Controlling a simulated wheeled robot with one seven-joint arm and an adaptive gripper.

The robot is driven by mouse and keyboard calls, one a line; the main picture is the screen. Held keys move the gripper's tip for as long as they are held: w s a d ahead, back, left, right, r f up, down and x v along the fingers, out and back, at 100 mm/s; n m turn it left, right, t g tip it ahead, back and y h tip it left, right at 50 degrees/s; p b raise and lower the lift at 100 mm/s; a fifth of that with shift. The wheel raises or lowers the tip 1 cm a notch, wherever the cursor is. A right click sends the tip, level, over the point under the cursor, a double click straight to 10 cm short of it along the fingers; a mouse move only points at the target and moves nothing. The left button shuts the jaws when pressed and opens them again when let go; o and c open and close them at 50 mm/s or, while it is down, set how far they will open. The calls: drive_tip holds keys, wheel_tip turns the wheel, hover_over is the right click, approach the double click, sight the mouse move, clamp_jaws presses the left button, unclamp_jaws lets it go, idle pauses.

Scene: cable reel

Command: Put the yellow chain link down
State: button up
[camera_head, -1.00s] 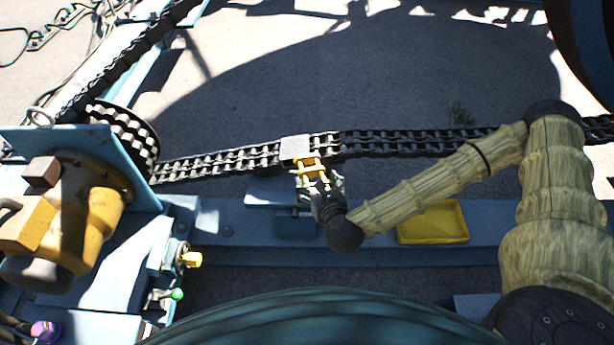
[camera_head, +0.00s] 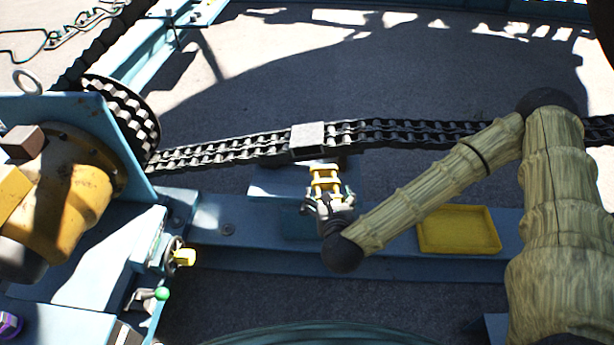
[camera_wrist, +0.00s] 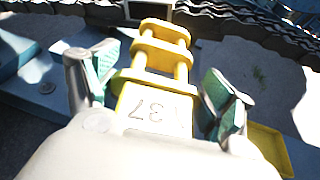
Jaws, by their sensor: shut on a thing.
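The yellow chain link (camera_head: 324,177) is in my gripper (camera_head: 327,200), in front of the dark chain and apart from it in the head view. In the wrist view the link (camera_wrist: 160,70) stretches away from my gripper (camera_wrist: 160,90), with two green-padded fingers on either side of its near end. A plate on the link shows the digits "37". The gripper is shut on the link, though the finger contact is partly unclear in the wrist view. A shallow yellow tray (camera_head: 459,249) lies to the right of my gripper on the blue beam.
The dark chain (camera_head: 410,133) runs across behind the link, with a grey block (camera_head: 308,137) on it. A blue beam (camera_head: 262,225) lies below. A yellow motor (camera_head: 62,190) and a checkered drum (camera_head: 125,110) stand at left.

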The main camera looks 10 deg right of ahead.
wheel_tip(320, 180, down, 9)
drive_tip(key=d+m+h+b, duration=0.1)
drive_tip(key=d+h+b, duration=0.1)
drive_tip(key=b, duration=1.1)
drive_tip(key=w+d+b, duration=0.1)
drive_tip(key=w, duration=0.5)
drive_tip(key=w+d+b, duration=0.1)
drive_tip(key=w+d, duration=0.1)
drive_tip(key=w, duration=0.4)
drive_tip(key=w+d+b, duration=0.1)
drive_tip(key=w+d, duration=0.1)
drive_tip(key=w, duration=0.3)
drive_tip(key=shift+w+f, duration=0.25)
drive_tip(key=shift+w, duration=0.15)
drive_tip(key=shift+s+f+b, duration=0.15)
drive_tip(key=shift+f+b, duration=0.1)
drive_tip(key=shift+b, duration=0.25)
drive_tip(key=shift+f+b, duration=0.3)
drive_tip(key=shift+f, duration=0.1)
drive_tip(key=o, duration=1.4)
drive_tip(key=shift+c, duration=0.2)
drive_tip(key=shift+r, duration=0.1)
